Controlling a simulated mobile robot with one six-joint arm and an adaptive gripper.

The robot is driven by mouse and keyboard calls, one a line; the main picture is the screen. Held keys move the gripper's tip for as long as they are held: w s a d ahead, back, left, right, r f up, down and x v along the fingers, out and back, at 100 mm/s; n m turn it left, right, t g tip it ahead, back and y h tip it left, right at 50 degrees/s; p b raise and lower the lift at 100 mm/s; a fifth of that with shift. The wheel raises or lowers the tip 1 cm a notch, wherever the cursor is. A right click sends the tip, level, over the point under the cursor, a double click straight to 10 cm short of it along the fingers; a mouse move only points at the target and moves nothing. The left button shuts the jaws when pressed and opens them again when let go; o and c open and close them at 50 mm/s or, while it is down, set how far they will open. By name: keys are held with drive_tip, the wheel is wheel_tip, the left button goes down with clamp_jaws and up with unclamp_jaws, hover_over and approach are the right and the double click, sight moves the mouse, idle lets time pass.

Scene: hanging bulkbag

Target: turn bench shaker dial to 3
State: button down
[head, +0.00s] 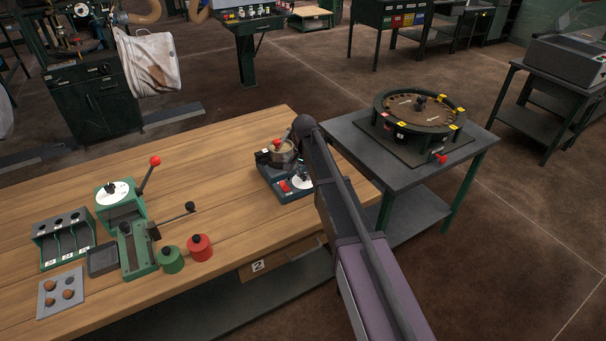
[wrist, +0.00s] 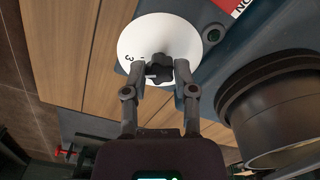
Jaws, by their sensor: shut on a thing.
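The bench shaker (head: 286,178) stands on the wooden bench near its right end, with a dark blue body, a bowl on top and a red switch on its front. Its dial is a white disc (head: 303,182) at the front right, partly behind my arm in the head view. In the wrist view the white disc (wrist: 135,48) shows a 3 at its left, and the dark knob (wrist: 158,70) sits at its middle. My gripper (wrist: 160,80) is shut on the dial knob, one finger on each side. Its fingers are hidden in the head view.
The bowl (wrist: 275,110) stands close to the right of my gripper in the wrist view. A grey table with a round carousel (head: 420,108) stands at right.

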drive_tip(key=shift+s, duration=0.2)
idle(0.3)
drive_tip(key=shift+c, duration=2.1)
unclamp_jaws()
drive_tip(key=shift+w, duration=0.15)
